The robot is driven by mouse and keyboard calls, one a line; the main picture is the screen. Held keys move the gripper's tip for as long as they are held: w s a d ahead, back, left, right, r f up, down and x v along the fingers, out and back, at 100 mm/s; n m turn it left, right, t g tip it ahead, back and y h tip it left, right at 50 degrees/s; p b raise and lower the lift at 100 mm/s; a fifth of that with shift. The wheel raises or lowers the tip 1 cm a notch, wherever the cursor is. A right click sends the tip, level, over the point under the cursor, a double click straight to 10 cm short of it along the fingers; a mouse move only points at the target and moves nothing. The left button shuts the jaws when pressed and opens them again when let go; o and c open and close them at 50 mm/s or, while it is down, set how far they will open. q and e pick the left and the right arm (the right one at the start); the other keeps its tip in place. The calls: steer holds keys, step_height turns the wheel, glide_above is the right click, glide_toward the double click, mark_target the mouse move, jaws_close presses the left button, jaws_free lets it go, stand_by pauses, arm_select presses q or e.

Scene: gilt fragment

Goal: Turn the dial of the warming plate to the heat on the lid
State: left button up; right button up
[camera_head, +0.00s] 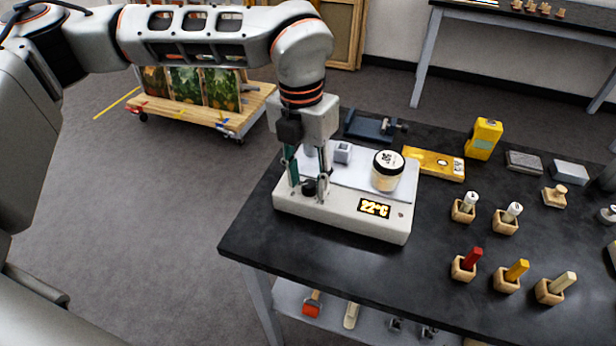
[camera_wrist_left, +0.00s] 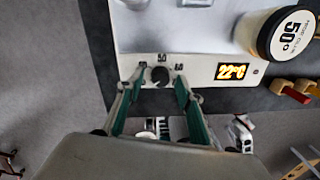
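The white warming plate (camera_head: 345,217) stands on the black table, and its display (camera_head: 374,208) reads 22°C. Its dark dial (camera_wrist_left: 159,76) is on the front edge, with small labels around it; the top one looks like 50. The dial also shows in the head view (camera_head: 309,187). A jar (camera_head: 385,177) stands on the plate, and its lid (camera_wrist_left: 293,34) reads 50°. My left gripper (camera_wrist_left: 160,80) points down with one finger on each side of the dial. Gaps show between fingers and dial, so it is open around it. My right gripper is out of view.
A small grey block (camera_head: 342,152) sits on the plate behind the gripper. Table space in front of the plate is clear.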

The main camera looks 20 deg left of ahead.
arm_select(q)
jaws_close()
